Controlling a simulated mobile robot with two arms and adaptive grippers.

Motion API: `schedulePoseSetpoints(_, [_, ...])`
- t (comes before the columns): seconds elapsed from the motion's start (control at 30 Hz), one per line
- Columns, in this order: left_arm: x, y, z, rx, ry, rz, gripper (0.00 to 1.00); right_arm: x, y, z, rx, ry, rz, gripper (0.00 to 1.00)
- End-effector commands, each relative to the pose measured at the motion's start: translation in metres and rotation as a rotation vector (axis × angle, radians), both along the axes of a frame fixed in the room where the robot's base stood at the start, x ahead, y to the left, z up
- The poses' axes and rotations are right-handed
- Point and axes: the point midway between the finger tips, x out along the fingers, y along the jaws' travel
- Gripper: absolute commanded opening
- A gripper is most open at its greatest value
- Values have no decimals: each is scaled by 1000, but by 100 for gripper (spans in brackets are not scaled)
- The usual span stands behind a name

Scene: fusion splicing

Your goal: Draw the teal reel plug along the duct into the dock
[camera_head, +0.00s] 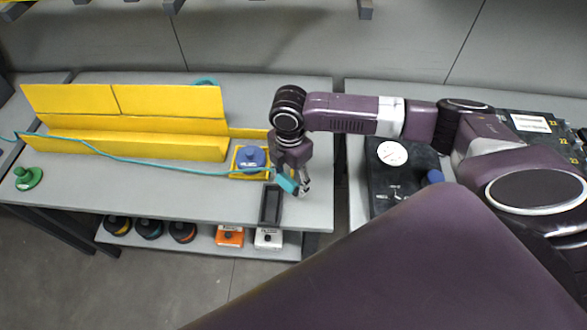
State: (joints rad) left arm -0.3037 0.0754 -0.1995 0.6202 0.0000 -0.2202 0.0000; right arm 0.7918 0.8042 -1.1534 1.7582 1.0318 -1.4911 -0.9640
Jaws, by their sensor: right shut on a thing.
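My right gripper (298,189) is shut on the teal plug (287,183), above the right part of the grey table. The plug is tilted and partly covered by the fingers. A teal cable (130,161) runs from the left edge across the front of the yellow duct (130,145) toward the plug. A dark grey open-topped block (269,205), which may be the dock, stands just left of and below the plug in the picture. Whether they touch cannot be told. My left gripper is not in view.
A blue knobbed piece (251,157) sits in a yellow frame left of the gripper. A green knobbed piece (28,178) stands at the far left. A black case with a dial (392,153) is on the right table. A lower shelf (195,243) holds several items.

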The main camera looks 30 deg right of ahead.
Motion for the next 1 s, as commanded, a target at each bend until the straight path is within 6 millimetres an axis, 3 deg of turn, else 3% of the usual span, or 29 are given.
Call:
schedulePoseSetpoints(0.03, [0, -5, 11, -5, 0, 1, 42, 0, 4, 5, 3, 3, -44, 38])
schedulePoseSetpoints(0.57, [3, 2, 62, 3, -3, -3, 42, 4, 36, -7, 3, 6, -643, 38])
schedulePoseSetpoints(0.77, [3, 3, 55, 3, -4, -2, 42, 7, 46, -15, 2, 3, -836, 38])
schedulePoseSetpoints(1.0, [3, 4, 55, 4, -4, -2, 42, 8, 46, -15, 2, 2, -862, 38])
